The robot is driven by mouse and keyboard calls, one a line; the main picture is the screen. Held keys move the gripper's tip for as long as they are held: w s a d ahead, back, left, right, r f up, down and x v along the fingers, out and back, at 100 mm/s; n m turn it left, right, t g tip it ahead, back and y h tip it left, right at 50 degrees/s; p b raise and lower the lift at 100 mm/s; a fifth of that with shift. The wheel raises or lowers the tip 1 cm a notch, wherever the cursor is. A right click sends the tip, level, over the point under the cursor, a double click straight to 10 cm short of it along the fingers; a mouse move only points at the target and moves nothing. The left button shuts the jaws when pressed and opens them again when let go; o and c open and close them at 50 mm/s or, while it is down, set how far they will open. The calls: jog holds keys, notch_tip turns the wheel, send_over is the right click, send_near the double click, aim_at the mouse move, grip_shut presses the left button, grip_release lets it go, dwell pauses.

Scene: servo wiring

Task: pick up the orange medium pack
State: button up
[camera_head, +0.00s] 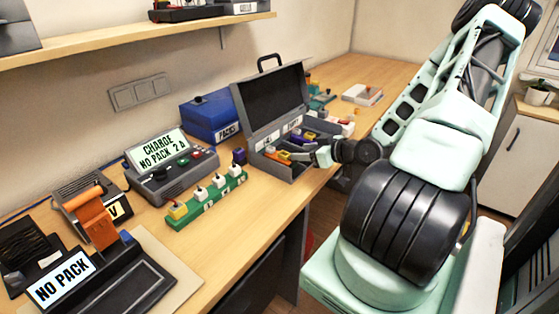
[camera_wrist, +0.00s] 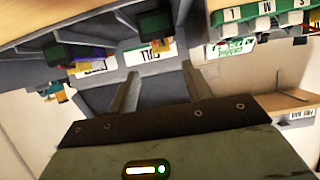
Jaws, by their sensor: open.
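An orange pack (camera_head: 284,155) lies in the open grey case (camera_head: 262,137) on the bench, among other coloured packs. Its size is hard to judge from here. My gripper (camera_head: 304,157) is at the front of the case, just right of the orange pack, and appears empty. In the wrist view my gripper's (camera_wrist: 159,72) two fingers stand apart, with grey case surface and a white label (camera_wrist: 150,53) beyond them. Which pack lies nearest the fingers is unclear in the wrist view, and contact with the orange pack cannot be told.
The case's raised lid (camera_head: 270,95) stands behind the packs. A blue box (camera_head: 212,117) and a green holder strip (camera_head: 207,200) with several upright pieces are to the left. A shelf (camera_head: 130,42) runs above. Bare bench lies in front of the strip.

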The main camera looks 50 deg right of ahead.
aim_at(284, 152)
jog(key=x, duration=0.2)
jog(key=shift+w+f, duration=0.2)
jog(key=shift+w, duration=0.15)
jog(key=x, duration=0.1)
jog(key=p+x, duration=0.1)
jog(key=x, duration=0.2)
jog(key=shift+a+r+p, duration=0.15)
jog(key=shift+a+p, duration=0.15)
jog(key=shift+p, duration=0.05)
jog(key=shift+w+f, duration=0.35)
jog(key=shift+w, duration=0.25)
jog(key=c, duration=1)
jog(key=shift+r, duration=0.1)
